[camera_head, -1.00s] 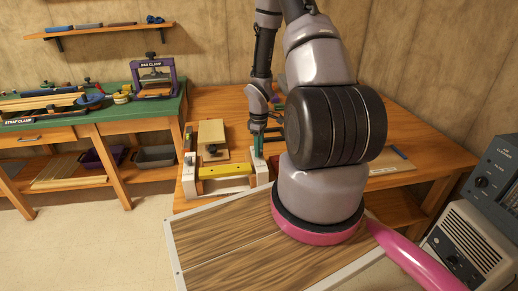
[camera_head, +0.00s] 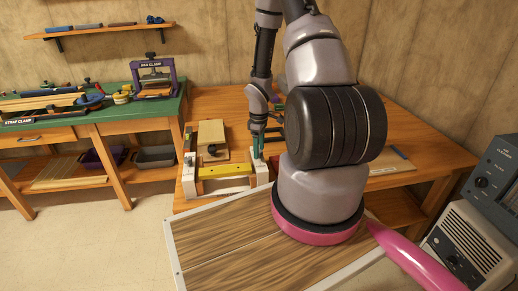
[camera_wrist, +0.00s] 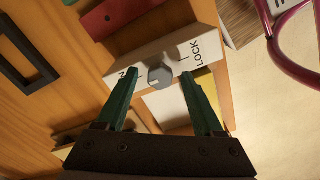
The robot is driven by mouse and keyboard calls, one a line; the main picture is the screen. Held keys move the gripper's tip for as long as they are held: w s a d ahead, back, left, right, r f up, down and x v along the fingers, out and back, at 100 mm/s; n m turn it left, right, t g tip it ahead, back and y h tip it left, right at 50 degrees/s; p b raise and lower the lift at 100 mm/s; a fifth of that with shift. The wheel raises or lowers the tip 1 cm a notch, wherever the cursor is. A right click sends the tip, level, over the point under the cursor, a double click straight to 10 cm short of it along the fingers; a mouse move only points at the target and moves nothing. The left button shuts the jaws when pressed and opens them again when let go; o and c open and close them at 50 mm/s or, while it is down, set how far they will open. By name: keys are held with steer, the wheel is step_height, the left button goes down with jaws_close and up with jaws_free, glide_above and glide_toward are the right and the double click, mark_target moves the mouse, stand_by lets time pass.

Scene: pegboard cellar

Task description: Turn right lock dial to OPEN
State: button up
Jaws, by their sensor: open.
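The right lock dial (camera_wrist: 159,77) is a small grey knob on a white block (camera_wrist: 150,56) in the wrist view. "LOCK" is printed on its right side; on its left only the end of a word shows, the rest hidden by a finger. I cannot tell clearly which way the dial points. My gripper (camera_wrist: 160,74) is open, with one green fingertip on each side of the dial and small apparent gaps. In the head view my gripper (camera_head: 258,146) is at the right end of the white-framed fixture (camera_head: 188,181); the dial cannot be made out there.
A yellow bar (camera_head: 225,171) crosses the fixture, with a wooden board (camera_head: 211,133) behind it. A red block (camera_wrist: 118,16) and a dark rectangular frame (camera_wrist: 22,62) lie near the dial. A green bench (camera_head: 120,112) with clamps stands left.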

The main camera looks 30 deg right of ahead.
step_height(320, 180, up, 11)
stand_by(0.4)
steer(key=shift+f, duration=0.1)
steer(key=s+a+r+m+t+h, duration=0.1)
steer(key=s+a+r+m+t, duration=0.15)
steer(key=r, duration=0.95)
steer(key=s+a+r+m+t, duration=0.1)
steer(key=s+a+r+m, duration=0.25)
steer(key=r, duration=0.85)
steer(key=s+a+r+m+t+y, duration=0.1)
steer(key=s+a+r+m, duration=0.2)
steer(key=s+r, duration=0.3)
steer(key=s+a+r+m+t+y, duration=0.2)
steer(key=s+a+r+m, duration=0.2)
steer(key=s+r, duration=0.3)
steer(key=shift+s+a, duration=0.2)
steer(key=shift+s, duration=0.15)
